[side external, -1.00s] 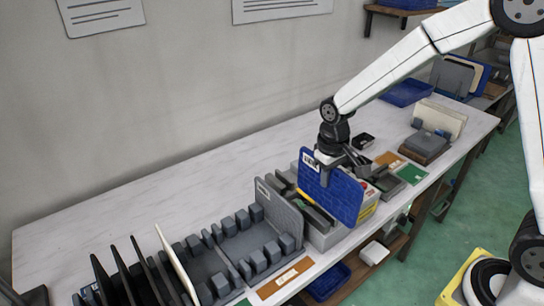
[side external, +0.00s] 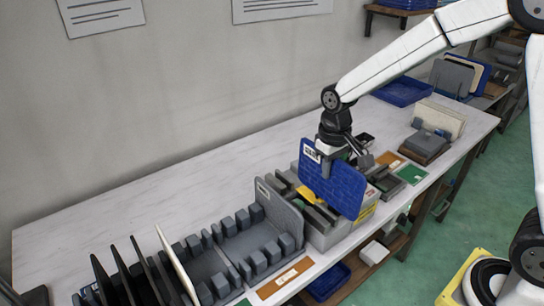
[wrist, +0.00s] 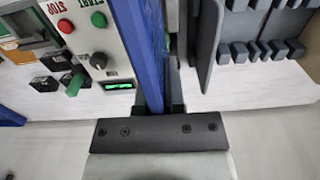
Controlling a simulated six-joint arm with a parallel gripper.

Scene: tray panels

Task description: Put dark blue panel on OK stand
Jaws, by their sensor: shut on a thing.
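The dark blue panel (side external: 335,185) stands on edge in my gripper (side external: 328,165), held by its upper part, with a white label at its top left corner. It is in front of and over the grey tester box (side external: 322,236); whether its lower edge touches the box is unclear. In the wrist view the panel (wrist: 150,50) runs edge-on between the shut jaws (wrist: 160,98). Two slotted grey racks stand at the front left: one (side external: 222,287) beside a green card, one (side external: 265,240) beside an orange-brown card (side external: 286,281). The card text is unreadable, so I cannot tell which is the OK stand.
Several black panels (side external: 125,272) and a white panel (side external: 178,266) stand in the left rack. The bench (side external: 150,205) behind is clear. Control buttons (wrist: 90,28) sit close beside the panel.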

